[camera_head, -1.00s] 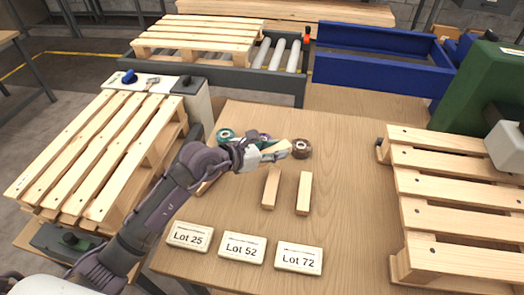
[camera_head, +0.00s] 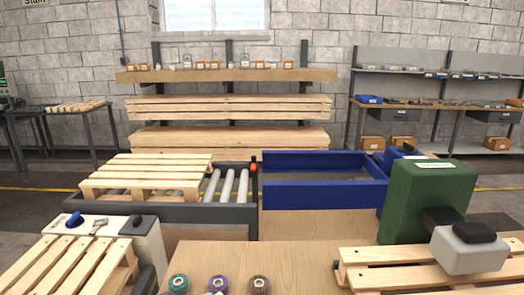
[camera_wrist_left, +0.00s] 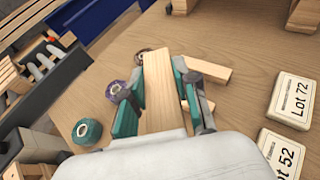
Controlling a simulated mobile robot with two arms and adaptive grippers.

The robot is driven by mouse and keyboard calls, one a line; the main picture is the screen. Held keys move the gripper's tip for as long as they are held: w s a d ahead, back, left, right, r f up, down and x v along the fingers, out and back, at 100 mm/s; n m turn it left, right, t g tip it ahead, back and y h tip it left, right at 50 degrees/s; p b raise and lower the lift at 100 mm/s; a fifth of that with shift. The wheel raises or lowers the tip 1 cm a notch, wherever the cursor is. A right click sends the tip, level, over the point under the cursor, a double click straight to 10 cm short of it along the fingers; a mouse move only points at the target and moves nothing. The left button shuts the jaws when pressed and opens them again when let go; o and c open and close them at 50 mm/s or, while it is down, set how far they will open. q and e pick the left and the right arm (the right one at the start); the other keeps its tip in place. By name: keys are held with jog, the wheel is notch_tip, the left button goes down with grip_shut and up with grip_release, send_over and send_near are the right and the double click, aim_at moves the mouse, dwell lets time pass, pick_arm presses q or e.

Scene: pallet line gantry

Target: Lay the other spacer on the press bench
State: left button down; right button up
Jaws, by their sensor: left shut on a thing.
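In the left wrist view, my left gripper (camera_wrist_left: 158,95) is shut on a wooden spacer (camera_wrist_left: 157,75), a pale rectangular block held lengthwise between the teal-lined fingers. Another wooden spacer (camera_wrist_left: 208,69) lies on the wooden bench top (camera_wrist_left: 235,35), partly behind the right finger. A further pale wood end (camera_wrist_left: 208,105) shows beside that finger. The bench top also shows in the head view (camera_head: 300,255), with the green press (camera_head: 425,200) at its right. Neither gripper shows in the head view.
Teal (camera_head: 178,284), purple (camera_head: 218,285) and brown (camera_head: 259,286) tape rolls stand on the bench. Lot 72 (camera_wrist_left: 292,98) and Lot 52 (camera_wrist_left: 282,155) plates lie at right in the wrist view. Pallets flank the bench. A blue tray (camera_head: 325,195) and roller conveyor (camera_head: 225,190) stand behind.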

pick_arm(q)
jog(key=s+a+r+m+g+p, duration=0.1)
jog(key=s+a+r, duration=0.2)
jog(key=s+a, duration=0.4)
jog(key=shift+s+a+g+h, duration=0.2)
jog(key=shift+g+h, duration=0.1)
jog(key=shift+h, duration=0.1)
jog(key=shift+w+d+r, duration=0.1)
dwell(0.5)
